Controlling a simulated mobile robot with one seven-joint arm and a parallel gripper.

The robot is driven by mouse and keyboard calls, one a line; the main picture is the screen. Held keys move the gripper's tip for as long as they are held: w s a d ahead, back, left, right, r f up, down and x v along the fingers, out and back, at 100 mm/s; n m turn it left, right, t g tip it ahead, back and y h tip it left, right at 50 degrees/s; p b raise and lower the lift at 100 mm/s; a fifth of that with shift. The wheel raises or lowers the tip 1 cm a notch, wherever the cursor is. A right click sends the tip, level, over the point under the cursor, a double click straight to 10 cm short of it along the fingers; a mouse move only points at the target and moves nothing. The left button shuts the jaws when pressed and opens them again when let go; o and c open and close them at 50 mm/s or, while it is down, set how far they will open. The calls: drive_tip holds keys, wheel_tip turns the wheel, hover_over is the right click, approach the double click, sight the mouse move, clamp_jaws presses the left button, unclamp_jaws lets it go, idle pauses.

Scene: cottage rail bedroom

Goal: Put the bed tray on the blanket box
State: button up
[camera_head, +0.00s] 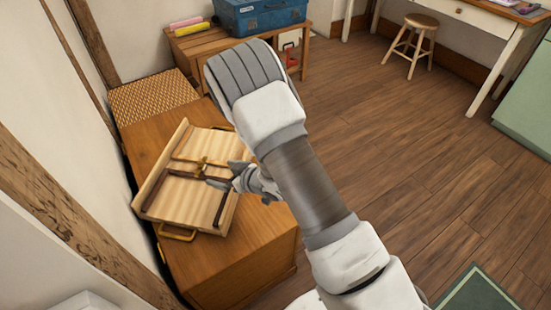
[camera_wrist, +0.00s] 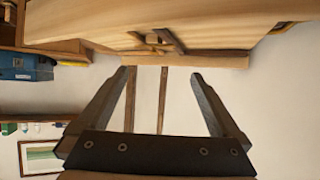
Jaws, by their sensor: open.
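The bed tray (camera_head: 180,200) is a pale wooden board with brass handles and dark folded legs showing on its upper face. It lies on, or just above, a brown wooden chest (camera_head: 237,255) that looks like the blanket box; I cannot tell whether it rests fully flat. One long edge is towards the wall. My gripper (camera_head: 219,176) is over the tray's right part in the head view, partly hidden by my arm. In the wrist view my gripper (camera_wrist: 160,76) is open with nothing between its fingers. The tray (camera_wrist: 150,22) crosses the top of that view, apart from the fingertips.
A woven panel (camera_head: 150,95) adjoins the chest's far end. A slatted wooden bench (camera_head: 205,42) behind carries a blue case (camera_head: 262,14) and coloured rolls. A stool (camera_head: 413,45) and desk stand at the back right. The wall is close on the left. The middle floor is clear.

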drive_tip(key=w+d+r+m+t+h, duration=0.25)
drive_tip(key=w+d+r+h, duration=0.25)
drive_tip(key=d+r, duration=0.6)
drive_tip(key=s+d+r+m+h, duration=0.35)
drive_tip(key=d+r, duration=0.45)
drive_tip(key=r, duration=0.4)
drive_tip(key=s+d+r+m+g+h, duration=0.1)
drive_tip(key=s+d+r+m, duration=0.1)
drive_tip(key=s+d+r, duration=0.3)
drive_tip(key=s+d+r+m+g, duration=0.1)
drive_tip(key=s+d+r, duration=0.15)
drive_tip(key=s, duration=0.45)
drive_tip(key=s+d+r+m+g, duration=0.1)
drive_tip(key=s+r+g, duration=0.1)
drive_tip(key=s, duration=1.2)
drive_tip(key=shift+s, duration=0.2)
drive_tip(key=shift+g, duration=0.25)
